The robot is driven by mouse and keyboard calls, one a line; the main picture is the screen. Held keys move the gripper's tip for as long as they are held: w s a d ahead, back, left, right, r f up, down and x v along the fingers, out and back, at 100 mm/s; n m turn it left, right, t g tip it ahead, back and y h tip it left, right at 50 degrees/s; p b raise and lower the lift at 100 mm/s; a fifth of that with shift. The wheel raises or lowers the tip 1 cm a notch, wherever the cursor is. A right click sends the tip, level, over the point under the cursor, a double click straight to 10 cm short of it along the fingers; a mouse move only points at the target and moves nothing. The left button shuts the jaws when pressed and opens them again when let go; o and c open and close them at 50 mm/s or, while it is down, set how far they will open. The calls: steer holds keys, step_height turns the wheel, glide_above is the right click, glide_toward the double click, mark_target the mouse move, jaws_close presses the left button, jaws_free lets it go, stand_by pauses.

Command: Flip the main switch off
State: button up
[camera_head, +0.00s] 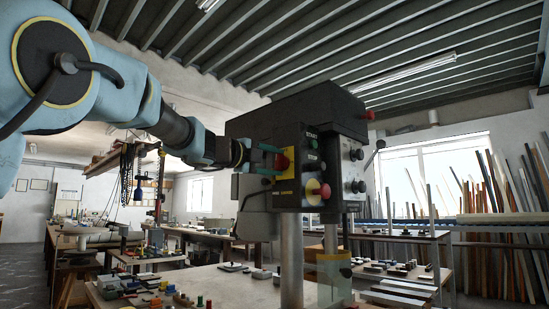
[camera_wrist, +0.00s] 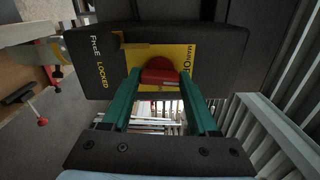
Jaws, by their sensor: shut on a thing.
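The main switch is a red knob (camera_head: 282,162) on a yellow plate, on the front of a dark machine head (camera_head: 262,125). In the wrist view the red knob (camera_wrist: 159,72) sits between the two green fingers of my gripper (camera_wrist: 160,84). My gripper (camera_head: 274,160) reaches in from the left and is shut on the knob. The knob's exact turn angle is hard to tell.
A green START button (camera_head: 314,143) and a red-and-yellow mushroom button (camera_head: 319,191) are on the same panel. A FREE/LOCKED label (camera_wrist: 97,55) is beside the plate. Workbenches with small parts (camera_head: 150,282) stand below. Long profiles (camera_head: 510,210) lean at the right.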

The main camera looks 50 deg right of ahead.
steer(key=shift+r+n+p, duration=0.2)
steer(key=shift+n+p, duration=0.2)
steer(key=shift+f+n, duration=0.25)
steer(key=shift+n, duration=0.05)
steer(key=o, duration=1.4)
steer(key=shift+a, duration=0.1)
steer(key=a+b, duration=0.1)
steer(key=a, duration=0.2)
steer(key=a+b, duration=0.1)
steer(key=a, duration=0.3)
steer(key=a+b, duration=0.1)
steer(key=a, duration=0.2)
steer(key=shift+w+a, duration=0.3)
steer(key=shift+a, duration=0.05)
